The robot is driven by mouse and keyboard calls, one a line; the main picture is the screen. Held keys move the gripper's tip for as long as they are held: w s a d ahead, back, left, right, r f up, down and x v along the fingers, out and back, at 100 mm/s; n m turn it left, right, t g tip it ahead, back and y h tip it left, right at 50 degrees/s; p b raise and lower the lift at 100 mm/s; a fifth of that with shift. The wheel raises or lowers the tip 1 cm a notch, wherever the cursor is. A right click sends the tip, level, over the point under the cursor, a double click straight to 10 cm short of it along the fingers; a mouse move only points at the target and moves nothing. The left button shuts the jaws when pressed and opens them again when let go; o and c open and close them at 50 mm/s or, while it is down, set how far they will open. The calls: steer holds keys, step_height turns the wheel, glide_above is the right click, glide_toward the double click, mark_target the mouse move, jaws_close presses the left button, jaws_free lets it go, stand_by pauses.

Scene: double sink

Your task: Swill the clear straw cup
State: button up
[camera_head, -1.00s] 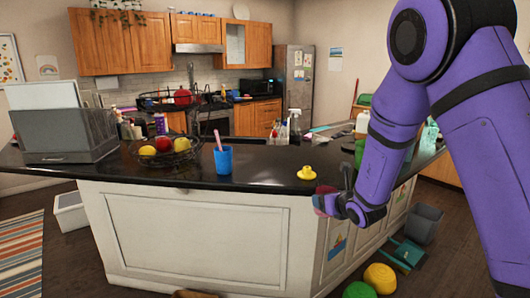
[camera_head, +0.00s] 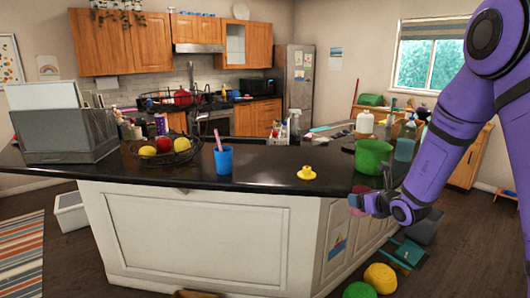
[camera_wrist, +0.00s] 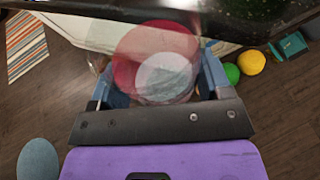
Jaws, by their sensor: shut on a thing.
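My gripper (camera_wrist: 160,85) is shut on a see-through cup with a reddish-pink part, which I take as the clear straw cup (camera_wrist: 160,45). In the wrist view the cup lies between the two blue-grey fingers, with its round end towards the camera. No straw can be made out. In the head view the cup shows as a small reddish shape (camera_head: 356,200) at the left of my gripper (camera_head: 365,202). It is beside the right-hand side of the counter, slightly below the top. Whether it touches the counter, and what is in it, I cannot tell.
The dark counter (camera_head: 262,178) holds a blue cup (camera_head: 223,160) with a pink stick, a yellow duck-like toy (camera_head: 306,173), a green tub (camera_head: 373,157) and a fruit basket (camera_head: 172,152). Yellow (camera_head: 380,278) and green balls lie on the floor. The sinks are not clearly visible.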

steer(key=a, duration=1)
steer(key=shift+a+f, duration=0.15)
steer(key=d, duration=1)
steer(key=a, duration=1)
steer(key=shift+d, duration=0.25)
steer(key=shift+d+r, duration=0.2)
steer(key=shift+d, duration=0.55)
steer(key=d, duration=0.8)
steer(key=a, duration=1)
steer(key=d, duration=0.9)
steer(key=shift+d, duration=0.4)
